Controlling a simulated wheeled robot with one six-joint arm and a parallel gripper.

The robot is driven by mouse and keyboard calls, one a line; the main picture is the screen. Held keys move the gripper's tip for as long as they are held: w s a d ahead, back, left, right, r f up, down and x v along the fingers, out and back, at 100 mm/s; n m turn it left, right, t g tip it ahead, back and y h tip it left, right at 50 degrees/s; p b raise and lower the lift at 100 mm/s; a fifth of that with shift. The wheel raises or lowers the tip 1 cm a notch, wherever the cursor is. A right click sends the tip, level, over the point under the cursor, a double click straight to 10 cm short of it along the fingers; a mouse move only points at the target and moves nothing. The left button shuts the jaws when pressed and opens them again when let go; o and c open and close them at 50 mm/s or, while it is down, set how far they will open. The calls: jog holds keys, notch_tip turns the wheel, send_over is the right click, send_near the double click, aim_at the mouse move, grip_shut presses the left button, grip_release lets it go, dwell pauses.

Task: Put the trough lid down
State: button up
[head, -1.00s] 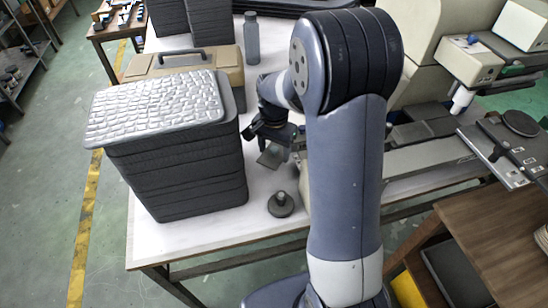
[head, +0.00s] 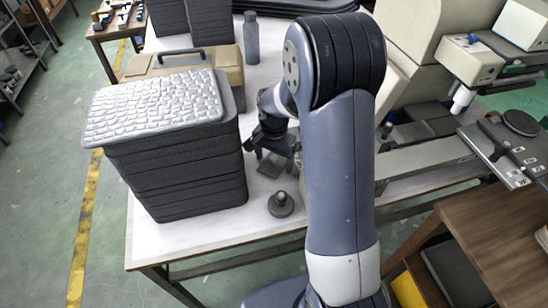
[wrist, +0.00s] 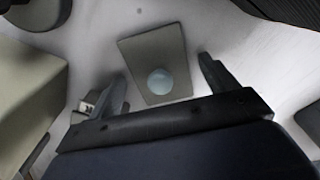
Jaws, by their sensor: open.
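A flat grey plate with a pale round knob, which looks like the trough lid (wrist: 142,50), shows in the wrist view, just beyond and between my fingers. In the head view the lid (head: 271,166) appears as a small dark plate at the white table, below my gripper (head: 266,146). My gripper also shows in the wrist view (wrist: 160,76); its two fingers are spread apart, with no finger visibly touching the lid. The lid seems to lie on the white surface. My arm and wrist hide part of the area around it in the head view.
A tall stack of dark trays (head: 180,170) topped with a pale bumpy panel stands left of my gripper. A dark round-based knob (head: 281,204) stands near the front edge of the white table (head: 215,226). A tan case (head: 225,62) and grey bottle (head: 251,38) stand behind.

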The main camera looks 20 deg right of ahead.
aim_at(274, 158)
notch_tip(274, 158, up, 12)
jog(key=shift+r+p, duration=0.2)
jog(key=shift+p, duration=0.25)
dwell(0.4)
notch_tip(274, 158, down, 12)
jog(key=shift+f+b, duration=0.25)
jog(key=shift+b, duration=0.2)
jog(key=shift+r, duration=1.3)
jog(key=shift+f, duration=0.1)
